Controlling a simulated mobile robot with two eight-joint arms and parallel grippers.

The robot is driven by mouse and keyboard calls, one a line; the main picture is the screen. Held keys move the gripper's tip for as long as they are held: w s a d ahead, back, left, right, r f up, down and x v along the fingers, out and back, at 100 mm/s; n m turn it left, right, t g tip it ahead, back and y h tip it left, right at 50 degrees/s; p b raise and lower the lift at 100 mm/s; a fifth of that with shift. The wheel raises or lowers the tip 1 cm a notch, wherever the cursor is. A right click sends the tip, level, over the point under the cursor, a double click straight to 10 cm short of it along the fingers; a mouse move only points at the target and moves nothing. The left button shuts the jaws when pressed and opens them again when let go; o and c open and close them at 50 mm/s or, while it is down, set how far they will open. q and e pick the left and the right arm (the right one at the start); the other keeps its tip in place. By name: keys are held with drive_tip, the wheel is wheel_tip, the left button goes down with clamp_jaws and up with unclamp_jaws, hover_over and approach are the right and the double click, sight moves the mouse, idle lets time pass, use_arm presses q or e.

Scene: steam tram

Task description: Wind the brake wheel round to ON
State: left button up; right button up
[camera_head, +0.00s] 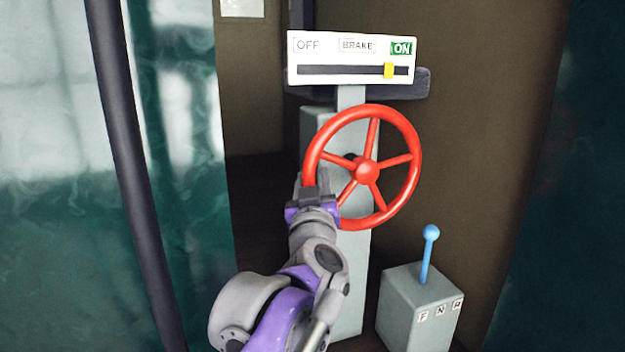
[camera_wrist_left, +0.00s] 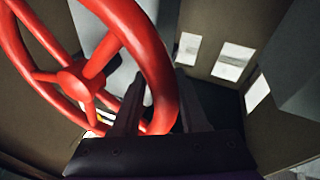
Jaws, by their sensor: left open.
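The red brake wheel (camera_head: 365,169) has several spokes and stands on a grey pedestal (camera_head: 350,270). Above it a white sign (camera_head: 350,50) reads OFF, BRAKE and ON, and its yellow marker (camera_head: 389,70) sits near the right end of the dark slot, under the green ON label (camera_head: 401,48). My left gripper (camera_head: 316,190) is at the wheel's lower left rim. In the left wrist view the red rim (camera_wrist_left: 150,60) passes between the two dark fingers (camera_wrist_left: 158,105), which are open around it. My right gripper is not in view.
A grey box (camera_head: 405,310) with a blue-knobbed lever (camera_head: 428,250) and F, N, R labels stands at the lower right. A dark pole (camera_head: 133,170) runs down the left side. Green panels flank the scene.

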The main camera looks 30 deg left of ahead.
use_arm(q)
drive_tip(key=b+v, duration=0.2)
drive_tip(key=v, duration=0.8)
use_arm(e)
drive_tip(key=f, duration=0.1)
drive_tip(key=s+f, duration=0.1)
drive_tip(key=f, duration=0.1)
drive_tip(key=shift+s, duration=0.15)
use_arm(q)
drive_tip(key=shift+s, duration=0.15)
